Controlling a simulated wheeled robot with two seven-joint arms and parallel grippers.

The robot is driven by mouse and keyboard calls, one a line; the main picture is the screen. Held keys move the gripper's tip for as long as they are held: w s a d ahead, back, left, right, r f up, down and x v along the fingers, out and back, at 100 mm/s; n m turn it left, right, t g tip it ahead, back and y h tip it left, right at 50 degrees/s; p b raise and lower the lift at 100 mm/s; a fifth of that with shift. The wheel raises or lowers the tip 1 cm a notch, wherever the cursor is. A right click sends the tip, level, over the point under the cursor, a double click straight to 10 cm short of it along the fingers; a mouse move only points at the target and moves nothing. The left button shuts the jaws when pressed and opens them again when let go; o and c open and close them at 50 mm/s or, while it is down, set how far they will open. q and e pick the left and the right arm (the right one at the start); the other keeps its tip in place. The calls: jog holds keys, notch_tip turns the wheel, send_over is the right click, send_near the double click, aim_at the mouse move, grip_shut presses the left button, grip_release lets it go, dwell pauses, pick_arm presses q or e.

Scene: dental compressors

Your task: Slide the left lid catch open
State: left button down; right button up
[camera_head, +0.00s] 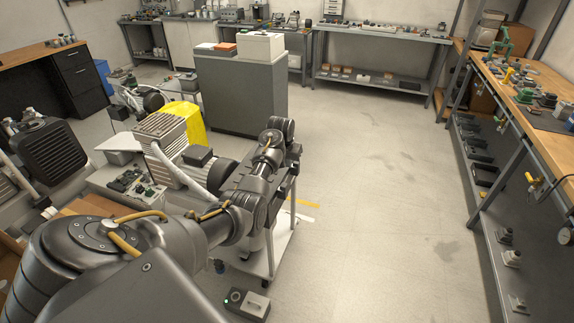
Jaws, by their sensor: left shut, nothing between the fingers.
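My left arm reaches in from the bottom left over a wheeled cart (284,240). Its dark wrist end and left gripper (291,160) are above the cart's right side; the gripper is shut with nothing held, and its fingertips are small and hard to make out. A compressor with a pale finned block (160,128) and a grey hose (168,165) stands left of the wrist. I cannot make out the left lid catch or its lid; my arm covers much of that area. My right gripper is not in view.
A grey cabinet (238,95) with a white box (261,46) on top stands beyond the cart. A workbench (540,85) runs along the right. The floor (375,200) between is clear. A small grey box (248,304) lies low in front.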

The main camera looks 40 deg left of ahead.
pick_arm(q)
jog(key=d+b+x, duration=0.1)
jog(key=b+x, duration=0.1)
jog(key=x, duration=0.6)
jog(key=s+p, duration=0.4)
jog(key=shift+d+r, duration=0.15)
jog(key=shift+r, duration=0.1)
